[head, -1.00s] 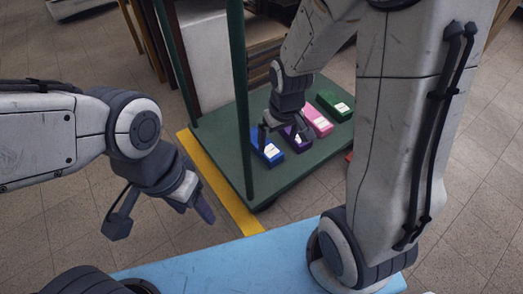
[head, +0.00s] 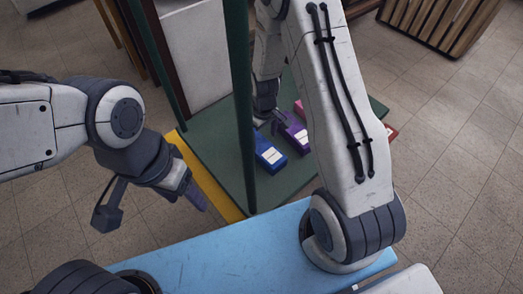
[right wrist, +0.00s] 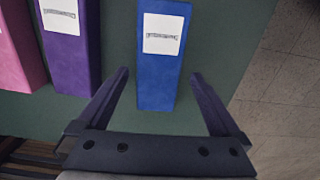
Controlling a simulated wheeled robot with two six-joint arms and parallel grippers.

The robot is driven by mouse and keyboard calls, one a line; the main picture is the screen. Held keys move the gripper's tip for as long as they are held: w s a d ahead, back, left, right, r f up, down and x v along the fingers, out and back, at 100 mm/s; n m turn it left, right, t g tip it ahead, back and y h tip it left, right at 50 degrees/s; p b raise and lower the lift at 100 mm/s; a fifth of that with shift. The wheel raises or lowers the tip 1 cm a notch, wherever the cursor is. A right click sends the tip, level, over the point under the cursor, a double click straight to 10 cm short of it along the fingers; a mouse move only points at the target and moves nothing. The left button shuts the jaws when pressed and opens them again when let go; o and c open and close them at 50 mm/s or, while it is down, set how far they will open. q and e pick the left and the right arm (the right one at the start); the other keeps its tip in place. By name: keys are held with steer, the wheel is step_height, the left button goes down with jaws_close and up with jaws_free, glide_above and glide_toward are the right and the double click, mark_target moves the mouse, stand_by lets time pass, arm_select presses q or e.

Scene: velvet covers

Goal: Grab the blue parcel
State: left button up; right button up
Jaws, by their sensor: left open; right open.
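The blue parcel (head: 269,154) with a white label lies on the green platform of a cart. In the right wrist view the blue parcel (right wrist: 158,75) extends in between the fingers of my right gripper (right wrist: 157,90), which is open, with a gap on both sides. Whether the fingers are down at its height I cannot tell. My left gripper (head: 155,205) is open and empty, left of the cart.
A purple parcel (head: 292,132) lies right beside the blue one, with a pink parcel (head: 299,109) beyond it. A green post (head: 240,100) rises from the platform (head: 205,150) left of the blue parcel. A light blue surface (head: 230,250) is in front.

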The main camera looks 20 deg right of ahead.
mark_target(263, 147)
step_height(263, 147, down, 3)
steer(key=shift+r+b, duration=0.15)
steer(key=shift+b, duration=0.25)
steer(key=f+b, duration=0.4)
steer(key=f, duration=0.1)
steer(key=shift+w, duration=0.2)
arm_select(q)
step_height(263, 147, down, 6)
arm_select(e)
steer(key=shift+r, duration=0.1)
steer(key=c, duration=1.5)
